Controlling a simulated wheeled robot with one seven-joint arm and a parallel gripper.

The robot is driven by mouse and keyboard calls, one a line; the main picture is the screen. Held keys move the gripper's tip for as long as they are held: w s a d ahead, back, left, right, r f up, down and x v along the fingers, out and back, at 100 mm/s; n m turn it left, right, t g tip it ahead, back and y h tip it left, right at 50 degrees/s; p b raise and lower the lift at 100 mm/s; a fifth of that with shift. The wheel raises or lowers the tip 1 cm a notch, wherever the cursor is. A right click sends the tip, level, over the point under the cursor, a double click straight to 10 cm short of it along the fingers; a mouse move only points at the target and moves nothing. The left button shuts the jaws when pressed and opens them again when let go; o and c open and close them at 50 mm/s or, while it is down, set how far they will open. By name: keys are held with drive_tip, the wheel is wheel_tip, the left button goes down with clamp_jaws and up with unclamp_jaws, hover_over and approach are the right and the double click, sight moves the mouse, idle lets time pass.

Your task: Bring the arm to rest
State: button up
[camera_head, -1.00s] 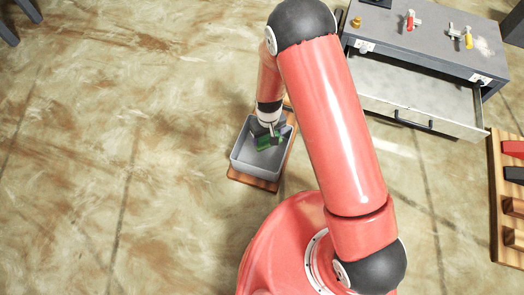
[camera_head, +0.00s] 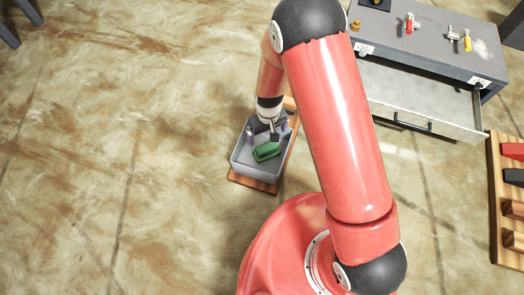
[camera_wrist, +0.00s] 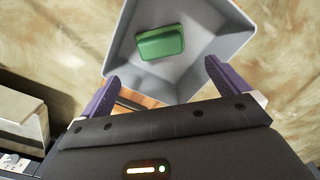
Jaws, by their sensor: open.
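My gripper (camera_head: 266,133) is open and empty, above the back part of a grey bin in the head view. In the wrist view its two purple fingers (camera_wrist: 158,84) are spread apart with nothing between them. The grey bin (camera_head: 240,164) stands on a wooden base, and it also shows in the wrist view (camera_wrist: 205,72). A green object (camera_head: 266,152) lies inside the bin, apart from the fingers; it also shows in the wrist view (camera_wrist: 160,42). My red arm reaches over from the lower right and hides part of the floor.
A grey cabinet (camera_head: 432,45) with an open drawer (camera_head: 415,88) stands at the upper right, with red-handled and yellow-handled items on top. A wooden rack (camera_head: 508,200) with red and black pieces is at the right edge. The floor on the left is clear.

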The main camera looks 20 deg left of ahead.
drive_tip(key=shift+r, duration=1.95)
